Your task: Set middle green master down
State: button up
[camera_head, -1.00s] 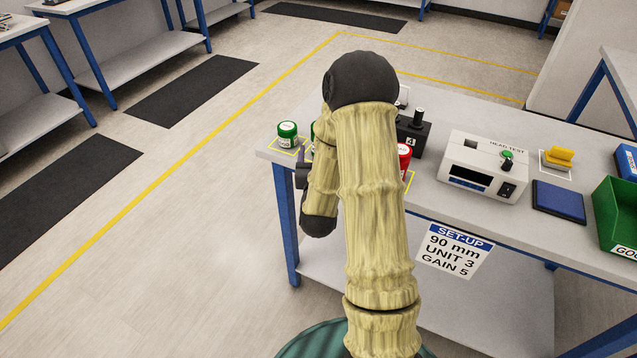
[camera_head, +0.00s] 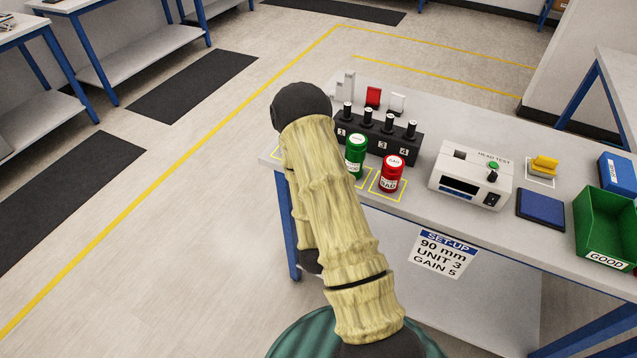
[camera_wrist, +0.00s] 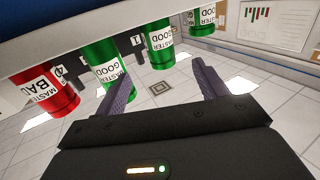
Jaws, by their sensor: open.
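In the wrist view my gripper (camera_wrist: 157,72) is open, one finger on each side of the picture's middle. A green master marked GOOD (camera_wrist: 161,46) shows in the gap between the fingers; I cannot tell whether it is between them or beyond the tips. Another green master (camera_wrist: 103,62) is to its left, partly behind the left finger, and a third (camera_wrist: 202,20) is farther off to the upper right. In the head view one green master (camera_head: 355,160) stands on the bench beside the red BAD master (camera_head: 391,176). My arm hides the gripper and the other green masters there.
A black block with numbered posts (camera_head: 382,148) stands behind the masters. A white HEAD TEST box (camera_head: 470,178), blue pad (camera_head: 540,209) and green GOOD bin (camera_head: 608,228) are to the right. The bench's front edge (camera_head: 420,219) is near the masters.

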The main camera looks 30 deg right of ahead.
jog(key=shift+p+v, duration=1.25)
jog(key=shift+p, duration=0.2)
